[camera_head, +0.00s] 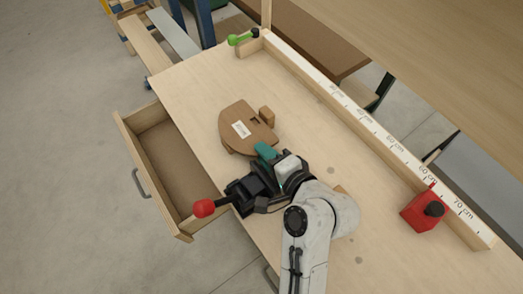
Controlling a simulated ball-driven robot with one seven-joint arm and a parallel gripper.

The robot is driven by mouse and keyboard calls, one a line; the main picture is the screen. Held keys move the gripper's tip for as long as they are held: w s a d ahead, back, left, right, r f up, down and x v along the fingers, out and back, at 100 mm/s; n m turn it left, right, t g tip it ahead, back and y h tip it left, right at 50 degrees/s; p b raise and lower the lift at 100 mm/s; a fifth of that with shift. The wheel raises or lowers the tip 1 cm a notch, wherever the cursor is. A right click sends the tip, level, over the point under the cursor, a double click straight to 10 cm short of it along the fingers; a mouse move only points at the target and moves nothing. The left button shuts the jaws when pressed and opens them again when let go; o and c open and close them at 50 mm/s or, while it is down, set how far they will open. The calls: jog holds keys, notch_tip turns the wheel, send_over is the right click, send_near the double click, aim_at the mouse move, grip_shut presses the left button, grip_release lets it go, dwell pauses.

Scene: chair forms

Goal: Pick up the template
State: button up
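The template appears to be the flat brown board (238,128) with a rounded edge and a small white label. It lies on the pale wooden bench top, near the open drawer. A small brown block stands at its right edge. My gripper (262,172) is black and is just below the board in the picture, with a teal part close to the board's lower right edge. I cannot tell whether it touches the board. A red knob on a black part sticks out to the left beside my gripper. The fingertips are not clear, so their opening cannot be seen.
An open, seemingly empty drawer (168,160) juts out on the left. A white ruler rail (375,135) runs along the bench's far edge. The bench top between is mostly clear.

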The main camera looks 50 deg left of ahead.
jog(key=shift+a+f, duration=0.1)
jog(key=shift+a, duration=0.05)
grip_shut()
dwell(0.7)
notch_tip(320, 180, up, 3)
jog(key=p, duration=0.3)
jog(key=shift+f, duration=0.3)
jog(key=p+v, duration=0.7)
jog(key=v, duration=0.8)
jog(key=shift+f, duration=0.4)
